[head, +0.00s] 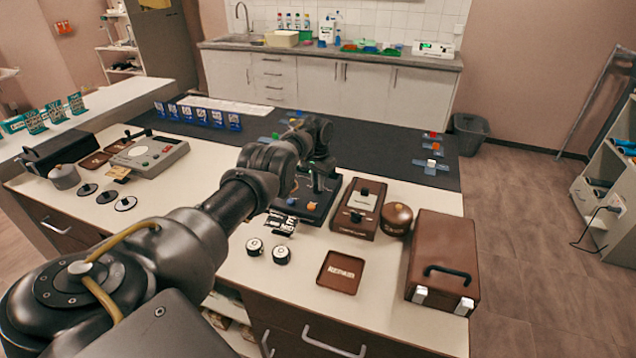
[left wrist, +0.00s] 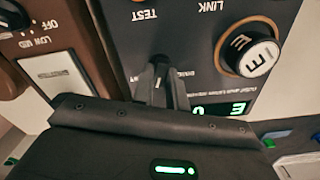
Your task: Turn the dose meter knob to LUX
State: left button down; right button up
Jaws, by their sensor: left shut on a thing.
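A dark instrument (head: 322,212), seemingly the dose meter, sits mid-counter, partly hidden by my left arm. In the left wrist view its dark panel (left wrist: 190,42) carries the words TEST and LINK upside down, a green-lit display (left wrist: 215,109) and a round knob with a pale cap (left wrist: 258,56). My left gripper (head: 318,188) is lowered over this instrument. Its fingers (left wrist: 161,82) are shut on a small dark knob on the panel, mostly hidden between them. I cannot read a LUX label or where the knob points. My right gripper is not in view.
A brown instrument (head: 340,220) with a black knob stands close on the right. Beyond it are a brown round pot (head: 397,219) and a brown case (head: 442,262). Two round dials (head: 281,255) and a brown REPAIR tray (head: 341,272) lie in front, with bare counter around them.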

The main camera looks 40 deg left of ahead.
pick_arm(q)
jog(key=c, duration=1.4)
grip_release()
jog(key=shift+r, duration=0.3)
notch_tip(320, 180, up, 4)
jog(key=shift+w+r+p, duration=0.1)
jog(key=shift+r+p, duration=0.05)
jog(key=shift+p, duration=0.85)
notch_tip(320, 180, up, 6)
jog(key=shift+f, duration=0.1)
